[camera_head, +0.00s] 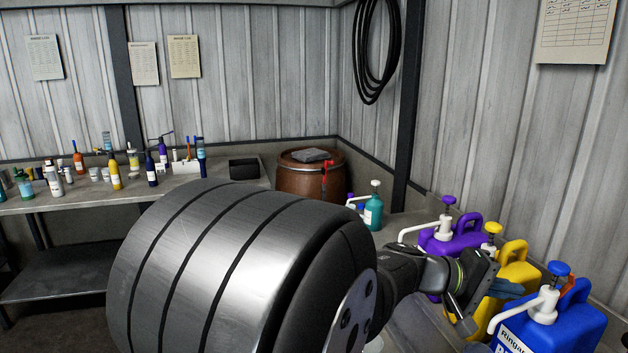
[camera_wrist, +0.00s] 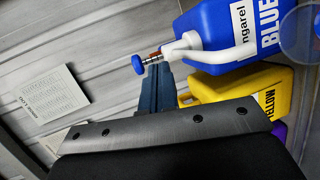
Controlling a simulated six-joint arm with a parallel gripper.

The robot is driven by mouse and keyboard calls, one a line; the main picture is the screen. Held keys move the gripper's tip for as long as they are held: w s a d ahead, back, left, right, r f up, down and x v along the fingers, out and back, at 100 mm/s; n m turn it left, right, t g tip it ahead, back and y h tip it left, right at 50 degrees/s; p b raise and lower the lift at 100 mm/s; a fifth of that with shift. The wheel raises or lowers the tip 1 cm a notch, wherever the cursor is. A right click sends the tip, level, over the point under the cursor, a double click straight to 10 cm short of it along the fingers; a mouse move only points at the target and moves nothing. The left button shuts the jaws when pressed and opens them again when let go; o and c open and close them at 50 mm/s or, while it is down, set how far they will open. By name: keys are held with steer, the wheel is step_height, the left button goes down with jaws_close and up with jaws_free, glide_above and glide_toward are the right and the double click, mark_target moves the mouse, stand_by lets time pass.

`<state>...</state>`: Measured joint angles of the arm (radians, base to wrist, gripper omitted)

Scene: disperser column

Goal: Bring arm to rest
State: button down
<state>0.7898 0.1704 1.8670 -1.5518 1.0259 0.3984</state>
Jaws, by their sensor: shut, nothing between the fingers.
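My arm fills the middle of the head view, with a large banded metallic link in front. My gripper (camera_head: 508,288) is at its right end, among the jugs on the right-hand bench. Its blue-grey fingers are shut and hold nothing. The wrist view shows the closed fingers (camera_wrist: 156,86) overlapping the pump area of the blue jug (camera_wrist: 225,35); I cannot tell whether they touch it. A yellow jug (camera_wrist: 230,92) lies beside it in that view. The arm hides part of the bench.
The blue jug (camera_head: 565,330), yellow jug (camera_head: 518,268) and purple jug (camera_head: 455,240), all with pumps, stand close around my gripper. A teal pump bottle (camera_head: 373,212) and brown barrel (camera_head: 310,178) are farther back. Several bottles stand on the left bench (camera_head: 90,197). Walls close off the back and right.

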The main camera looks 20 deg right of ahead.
mark_target(548, 287)
steer(key=d, duration=1.1)
steer(key=shift+d+f, duration=0.15)
steer(key=shift+d, duration=0.2)
